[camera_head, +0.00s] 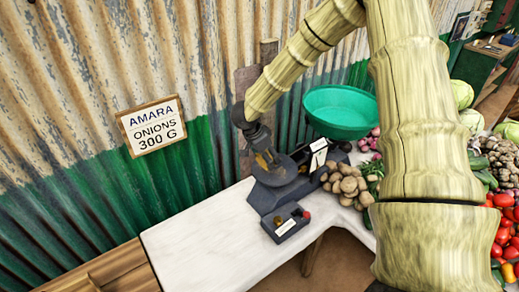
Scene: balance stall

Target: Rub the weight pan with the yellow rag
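My gripper (267,158) points down over the dark scale on the white counter. A mustard-yellow patch, the yellow rag (263,162), shows between and beside its fingers, so it looks shut on the rag. The weight pan (288,176) is a dark, shallow dish on the left side of the scale, right under the fingers. The gripper and rag hide part of it. I cannot tell whether the rag touches the pan. The green goods pan (340,108) sits higher at the scale's right.
A small dark box (286,222) with a label and a red knob stands in front of the scale. Potatoes (345,186) and other vegetables lie to the right. A corrugated wall with an onion sign (152,126) stands behind. The counter's left part (190,242) is clear.

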